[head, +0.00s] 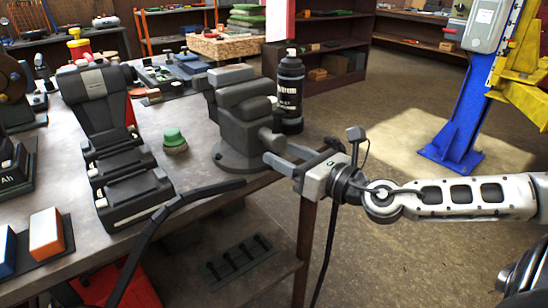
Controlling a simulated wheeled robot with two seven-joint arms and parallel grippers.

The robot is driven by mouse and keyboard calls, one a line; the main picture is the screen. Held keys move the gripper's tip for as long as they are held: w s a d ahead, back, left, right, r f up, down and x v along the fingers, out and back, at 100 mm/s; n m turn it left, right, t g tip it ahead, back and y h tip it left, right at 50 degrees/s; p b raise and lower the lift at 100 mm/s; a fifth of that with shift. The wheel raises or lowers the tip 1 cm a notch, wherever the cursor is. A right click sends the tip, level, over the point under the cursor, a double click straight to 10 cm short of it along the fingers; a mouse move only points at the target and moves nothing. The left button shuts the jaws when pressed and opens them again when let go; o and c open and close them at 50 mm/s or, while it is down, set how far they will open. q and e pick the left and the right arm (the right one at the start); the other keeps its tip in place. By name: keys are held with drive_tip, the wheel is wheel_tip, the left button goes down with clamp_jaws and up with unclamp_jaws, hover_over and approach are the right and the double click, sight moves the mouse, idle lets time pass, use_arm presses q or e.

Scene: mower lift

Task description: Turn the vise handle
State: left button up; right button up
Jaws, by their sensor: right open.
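A dark grey bench vise (240,108) stands on its round base near the right edge of the workbench. A short dark part sticks out at its right side, close to my gripper. It may belong to the screw or handle, but I cannot make out the handle clearly. My right gripper (275,150) reaches in from the right, just beyond the bench edge. Its two grey fingers are apart and point left at the vise's lower right side. Nothing shows held between them. I cannot tell whether they touch the vise. My left gripper is not in view.
A black spray can (290,90) stands right behind the vise. A green-topped object (174,141) and a dark stepped rack (115,140) lie left of it on the workbench (215,205). A blue lift post (460,115) stands at the right. Open floor lies between.

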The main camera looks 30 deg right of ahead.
sight(277, 152)
drive_tip(key=shift+w+a, duration=0.15)
drive_tip(key=shift+w, duration=0.25)
drive_tip(key=shift+w+r+p, duration=0.2)
drive_tip(key=shift+w+p, duration=0.1)
drive_tip(key=shift+w, duration=0.3)
drive_tip(key=shift+w+a, duration=0.25)
drive_tip(key=shift+w, duration=0.15)
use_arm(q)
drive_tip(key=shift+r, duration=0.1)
use_arm(e)
drive_tip(key=shift+w+a+f, duration=0.15)
drive_tip(key=shift+w, duration=0.1)
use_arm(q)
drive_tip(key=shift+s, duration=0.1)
use_arm(e)
drive_tip(key=c, duration=0.9)
